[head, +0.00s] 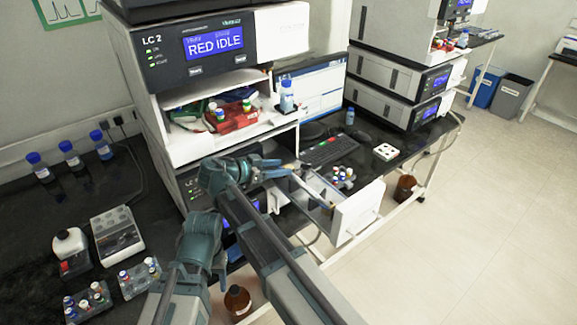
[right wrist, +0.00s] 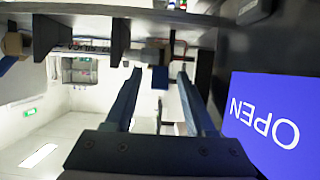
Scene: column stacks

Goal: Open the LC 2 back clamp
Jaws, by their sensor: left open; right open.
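My right gripper (head: 282,168) is open at the front of the lower part of this stack. In the right wrist view its two blue fingers (right wrist: 160,85) are apart, with nothing clearly held between them. Dark posts and small tan blocks (right wrist: 158,48) show beyond the fingertips; I cannot tell which is the back clamp. A blue screen (right wrist: 268,122) beside them reads OPEN. My left gripper (head: 216,258) is low, left of the right arm; its fingers are hard to make out.
A white panel (head: 358,212) stands out from the lower stack, near a group of vials (head: 342,178). A keyboard (head: 332,150) lies behind. Vial racks (head: 139,277) and blue-capped bottles (head: 70,155) stand on the black bench at left. Open floor lies at right.

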